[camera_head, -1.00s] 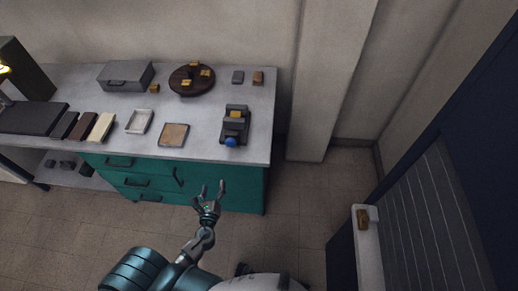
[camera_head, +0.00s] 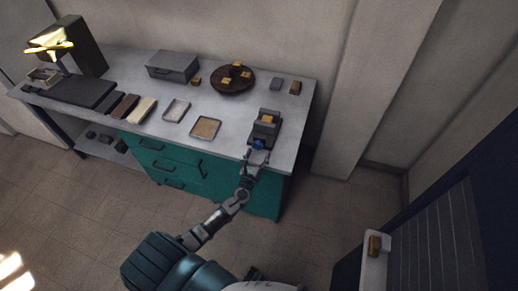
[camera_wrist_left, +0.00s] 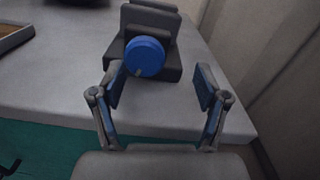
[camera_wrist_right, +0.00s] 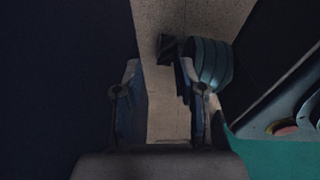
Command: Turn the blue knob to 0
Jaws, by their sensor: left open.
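The blue knob (camera_head: 258,144) sits on the front of a dark grey device (camera_head: 265,127) with a yellow block-like part on top, near the table's front right edge. In the left wrist view the round knob (camera_wrist_left: 145,56) faces me, with a small mark low on its face; no digits can be read. My left gripper (camera_head: 255,156) is open and empty just in front of the knob. In its wrist view the knob lies ahead, between the finger lines but nearer the left finger (camera_wrist_left: 160,84). My right gripper (camera_wrist_right: 160,95) is open and empty, away from the table.
The grey table (camera_head: 226,143) has teal drawers below. On it are two small trays (camera_head: 206,128), a round dark board (camera_head: 233,80), a grey box (camera_head: 172,66) and several flat slabs (camera_head: 141,110). A yellow-brown block (camera_head: 375,246) sits on a white ledge at right.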

